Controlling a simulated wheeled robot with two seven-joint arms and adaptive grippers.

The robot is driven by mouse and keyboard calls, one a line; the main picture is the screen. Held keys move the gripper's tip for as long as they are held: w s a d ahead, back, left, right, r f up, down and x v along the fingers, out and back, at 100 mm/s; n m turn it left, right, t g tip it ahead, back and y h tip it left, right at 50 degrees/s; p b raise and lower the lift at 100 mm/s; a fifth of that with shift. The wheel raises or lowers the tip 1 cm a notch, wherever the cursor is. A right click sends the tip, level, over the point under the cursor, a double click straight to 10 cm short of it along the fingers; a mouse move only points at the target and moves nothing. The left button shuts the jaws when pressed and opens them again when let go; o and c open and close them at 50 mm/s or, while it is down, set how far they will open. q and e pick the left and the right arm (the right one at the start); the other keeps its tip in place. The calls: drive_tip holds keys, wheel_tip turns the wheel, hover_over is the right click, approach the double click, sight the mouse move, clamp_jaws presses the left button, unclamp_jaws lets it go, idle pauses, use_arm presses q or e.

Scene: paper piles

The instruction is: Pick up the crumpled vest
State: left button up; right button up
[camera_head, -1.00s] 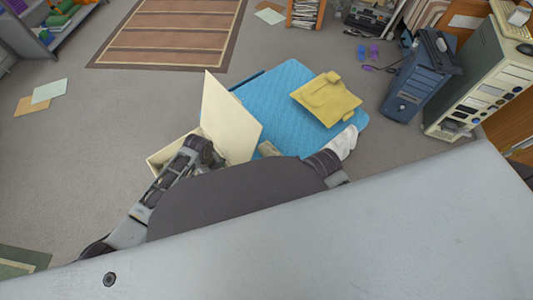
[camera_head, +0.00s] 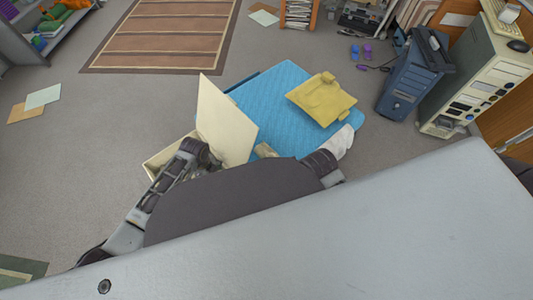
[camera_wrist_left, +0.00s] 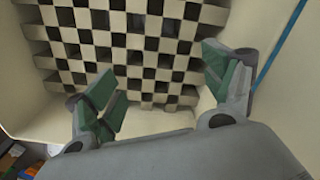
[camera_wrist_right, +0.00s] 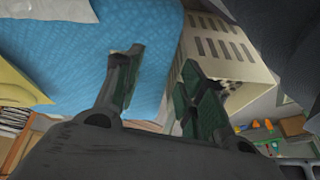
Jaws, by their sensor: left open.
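A yellow, folded-looking cloth piece (camera_head: 322,98) lies on the blue quilted mat (camera_head: 275,95); it may be the vest, but I cannot tell for sure. Its edge shows in the right wrist view (camera_wrist_right: 18,85). A white crumpled cloth (camera_head: 340,142) lies at the mat's near right corner. My left gripper (camera_head: 208,158) is at the open cream box (camera_head: 160,158).
The cream box's raised lid (camera_head: 226,125) stands beside the mat. A blue computer tower (camera_head: 408,80) and a beige cabinet (camera_head: 475,75) stand at right. Papers (camera_head: 42,96) and a brown striped rug (camera_head: 160,35) lie on the floor. The floor at left is mostly clear.

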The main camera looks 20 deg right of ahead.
use_arm(q)
drive_tip(key=shift+w+d+r+n+t, duration=0.15)
drive_tip(key=shift+w+r+n, duration=0.1)
drive_tip(key=shift+n, duration=0.85)
drive_tip(key=shift+w+d+r+n+t, duration=0.1)
drive_tip(key=shift+w+r+n, duration=0.15)
drive_tip(key=shift+n, duration=0.85)
drive_tip(key=shift+w+d+r+n+t, duration=0.15)
drive_tip(key=shift+r+n, duration=0.1)
drive_tip(key=shift+n, duration=0.85)
drive_tip(key=shift+w+r+n, duration=0.1)
drive_tip(key=shift+n, duration=0.4)
